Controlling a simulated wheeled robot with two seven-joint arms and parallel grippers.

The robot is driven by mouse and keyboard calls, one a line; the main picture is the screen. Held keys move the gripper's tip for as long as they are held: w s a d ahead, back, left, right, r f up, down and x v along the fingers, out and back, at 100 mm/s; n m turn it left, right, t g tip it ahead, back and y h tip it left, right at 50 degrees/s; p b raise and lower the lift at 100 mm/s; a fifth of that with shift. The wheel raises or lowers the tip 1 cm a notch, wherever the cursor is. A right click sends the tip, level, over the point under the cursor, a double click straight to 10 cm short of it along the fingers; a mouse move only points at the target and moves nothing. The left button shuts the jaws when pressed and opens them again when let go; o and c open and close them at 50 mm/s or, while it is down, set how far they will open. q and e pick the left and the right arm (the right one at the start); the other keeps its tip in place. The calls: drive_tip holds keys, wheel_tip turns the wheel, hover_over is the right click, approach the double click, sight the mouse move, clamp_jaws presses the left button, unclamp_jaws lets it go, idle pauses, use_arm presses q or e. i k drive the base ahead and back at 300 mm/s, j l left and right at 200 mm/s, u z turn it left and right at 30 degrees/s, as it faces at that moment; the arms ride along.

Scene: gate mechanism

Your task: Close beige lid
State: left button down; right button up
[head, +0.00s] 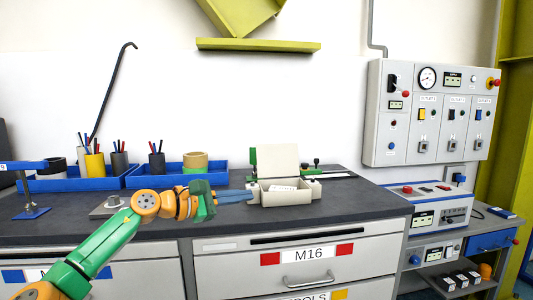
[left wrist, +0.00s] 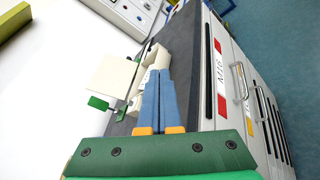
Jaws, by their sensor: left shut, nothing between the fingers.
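The beige lid (head: 277,161) stands raised and open at the back of a small beige box (head: 285,197) on the dark bench top. A white labelled item (head: 286,187) shows inside the box. In the left wrist view the lid (left wrist: 110,76) sticks out to the left of the box. My left gripper (head: 252,195) comes in from the left with its blue fingers shut and empty, tips at the left side of the box. In the left wrist view the shut fingers (left wrist: 158,75) point at the box and partly hide it. Whether they touch it I cannot tell. My right gripper is not in view.
Green clamp parts (head: 253,160) stand beside the box. Blue trays (head: 180,173) with pen cups and tape are at the back left. A control panel (head: 430,112) hangs on the wall at right. The bench top in front of the box is clear.

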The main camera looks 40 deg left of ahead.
sight(275, 160)
drive_tip(key=i+j, duration=0.55)
drive_tip(key=j, duration=0.25)
drive_tip(key=i+j, duration=0.3)
drive_tip(key=j, duration=0.1)
